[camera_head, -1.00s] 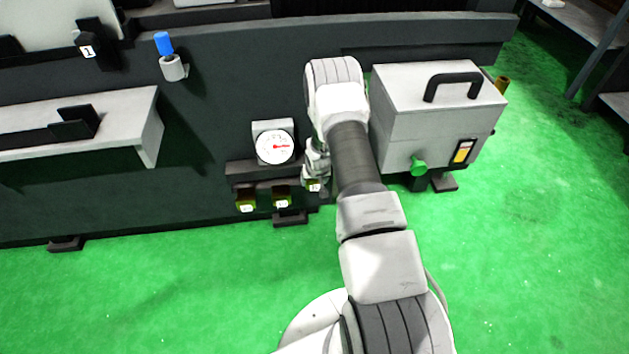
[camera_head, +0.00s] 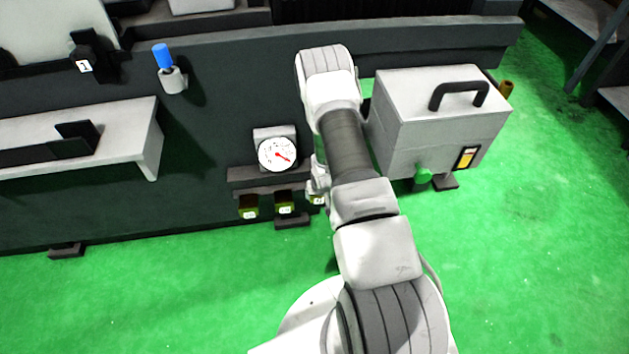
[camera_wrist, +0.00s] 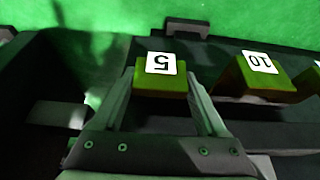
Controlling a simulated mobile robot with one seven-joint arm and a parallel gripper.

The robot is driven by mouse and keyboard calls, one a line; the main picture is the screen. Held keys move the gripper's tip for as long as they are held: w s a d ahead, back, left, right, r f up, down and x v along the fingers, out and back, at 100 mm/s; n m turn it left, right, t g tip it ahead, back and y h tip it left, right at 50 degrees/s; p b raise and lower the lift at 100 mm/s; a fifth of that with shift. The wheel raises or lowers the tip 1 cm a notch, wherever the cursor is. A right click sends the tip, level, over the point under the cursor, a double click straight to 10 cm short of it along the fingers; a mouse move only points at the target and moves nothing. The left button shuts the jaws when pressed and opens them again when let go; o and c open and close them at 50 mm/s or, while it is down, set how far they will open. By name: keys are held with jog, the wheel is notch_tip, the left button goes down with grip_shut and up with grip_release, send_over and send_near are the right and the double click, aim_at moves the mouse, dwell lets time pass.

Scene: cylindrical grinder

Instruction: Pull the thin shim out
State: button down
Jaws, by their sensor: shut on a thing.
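In the wrist view my gripper (camera_wrist: 160,86) has its two fingers on either side of a yellow-green block labelled 5 (camera_wrist: 148,78) and is shut on it. A similar block labelled 10 (camera_wrist: 258,74) sits to the right, apart from the fingers. In the head view the held block (camera_head: 317,200) shows partly beside my arm, at the right of a row of blocks below the dial. My gripper (camera_head: 318,186) is mostly hidden there by my arm. The thin shim part behind the block is not visible.
A round dial (camera_head: 278,154) with a red needle stands above the blocks on a dark ledge. The green floor (camera_head: 180,300) in front is clear.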

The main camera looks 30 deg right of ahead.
jog(key=shift+s+a+f, duration=0.1)
jog(key=shift+s+a, duration=0.1)
jog(key=shift+s, duration=0.4)
jog(key=shift+s+a, duration=0.15)
jog(key=shift+s, duration=0.45)
grip_release()
jog(key=p+v, duration=0.6)
jog(key=v, duration=1.1)
jog(key=shift+r, duration=0.3)
jog(key=shift+w, duration=0.15)
